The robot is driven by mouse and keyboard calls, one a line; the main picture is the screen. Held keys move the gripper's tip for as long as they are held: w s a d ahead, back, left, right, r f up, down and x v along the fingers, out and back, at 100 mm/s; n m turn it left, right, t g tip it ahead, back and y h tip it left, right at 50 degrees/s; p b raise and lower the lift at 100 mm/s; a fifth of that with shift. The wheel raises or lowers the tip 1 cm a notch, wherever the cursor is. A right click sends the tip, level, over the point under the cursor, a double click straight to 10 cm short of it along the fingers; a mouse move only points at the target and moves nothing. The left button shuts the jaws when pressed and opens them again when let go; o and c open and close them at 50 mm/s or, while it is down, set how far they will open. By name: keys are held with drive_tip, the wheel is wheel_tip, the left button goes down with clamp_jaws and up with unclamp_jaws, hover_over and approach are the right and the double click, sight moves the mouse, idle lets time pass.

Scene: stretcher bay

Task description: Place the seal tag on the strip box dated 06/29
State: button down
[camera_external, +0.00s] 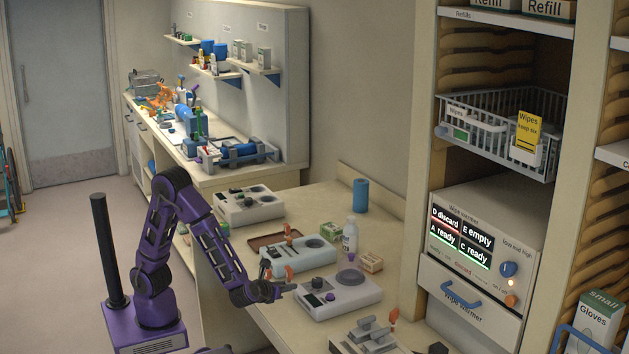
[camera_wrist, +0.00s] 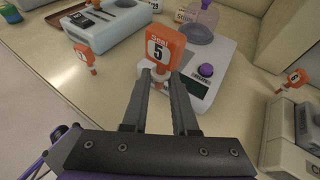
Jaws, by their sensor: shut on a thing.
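My gripper (camera_wrist: 158,85) is shut on an orange seal tag marked 5 (camera_wrist: 159,47), held upright between the fingertips. In the external view my gripper (camera_external: 284,287) is low over the bench's front, beside a white device with a purple knob (camera_external: 338,294). A tan box (camera_external: 371,262) stands behind that device; its lettering (camera_wrist: 186,14) is partly hidden by the clear dish in the wrist view. A green-and-white box (camera_external: 331,231) stands farther back. At the wrist view's top edge, a cut-off pale item (camera_wrist: 153,4) shows lettering ending in "29". No full date is readable.
Other orange tags stand left of my gripper (camera_wrist: 83,54) and on the device at right (camera_wrist: 295,77). A pale blue device (camera_external: 298,256), a white bottle (camera_external: 350,235) and a blue cylinder (camera_external: 361,195) stand on the bench. A tall shelf with a wipe warmer (camera_external: 480,245) bounds the right.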

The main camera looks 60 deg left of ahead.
drive_tip(key=shift+m+t+h, duration=0.3)
drive_tip(key=shift+m+h, duration=0.1)
drive_tip(key=w+a, duration=0.1)
drive_tip(key=w, duration=0.2)
drive_tip(key=w+a, duration=0.1)
drive_tip(key=w, duration=0.3)
drive_tip(key=w+a, duration=0.1)
drive_tip(key=w, duration=0.2)
drive_tip(key=shift+w+r, duration=0.1)
drive_tip(key=shift+w, duration=0.05)
drive_tip(key=w+a+m+h, duration=0.1)
drive_tip(key=w+a, duration=0.8)
drive_tip(key=w, duration=0.2)
wheel_tip(320, 180, up, 4)
drive_tip(key=m+t+h+b, duration=0.1)
drive_tip(key=m+h+b, duration=0.1)
hover_over(364, 256)
drive_tip(key=shift+h, duration=0.3)
drive_tip(key=f+b, duration=0.1)
drive_tip(key=f, duration=0.3)
drive_tip(key=f+b, duration=0.2)
drive_tip(key=f, duration=0.3)
drive_tip(key=shift+a+f, duration=0.2)
drive_tip(key=shift+f, duration=0.05)
drive_tip(key=shift+f+b, duration=0.2)
drive_tip(key=shift+b, duration=0.15)
drive_tip(key=c, duration=0.7)
unclamp_jaws()
drive_tip(key=shift+r, duration=0.1)
